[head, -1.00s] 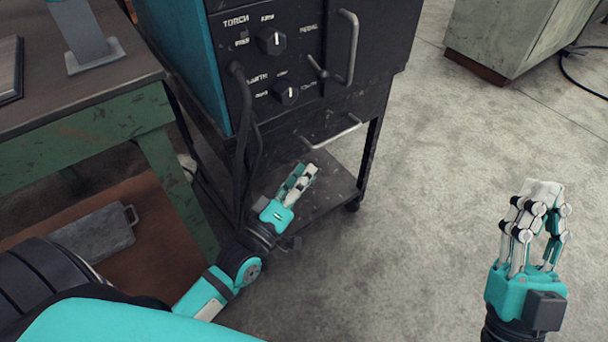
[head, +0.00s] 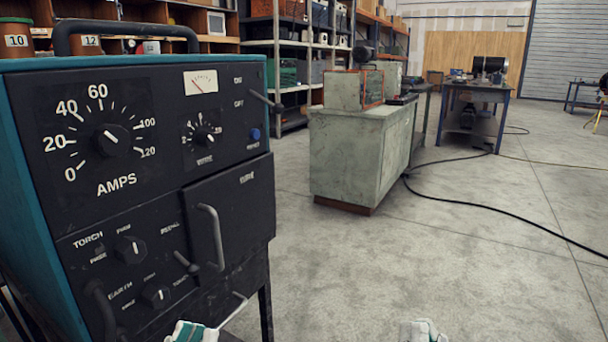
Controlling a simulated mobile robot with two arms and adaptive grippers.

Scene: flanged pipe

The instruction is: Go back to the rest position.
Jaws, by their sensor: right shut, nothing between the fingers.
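Only the fingertips of my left gripper (head: 192,332) show, at the bottom edge of the head view, in front of the lower part of the welding machine (head: 150,190). The picture does not show whether they are open or shut. The tip of my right gripper (head: 423,331) shows at the bottom edge, right of the middle, over bare floor. It is shut and empty. The rest of both grippers and both arms is out of view.
The welding machine, with dials and handles, stands close on the left on a dark cart. A grey-green cabinet (head: 350,160) stands farther back, with a black cable (head: 480,207) on the floor beside it. Shelves and a workbench (head: 478,95) are behind.

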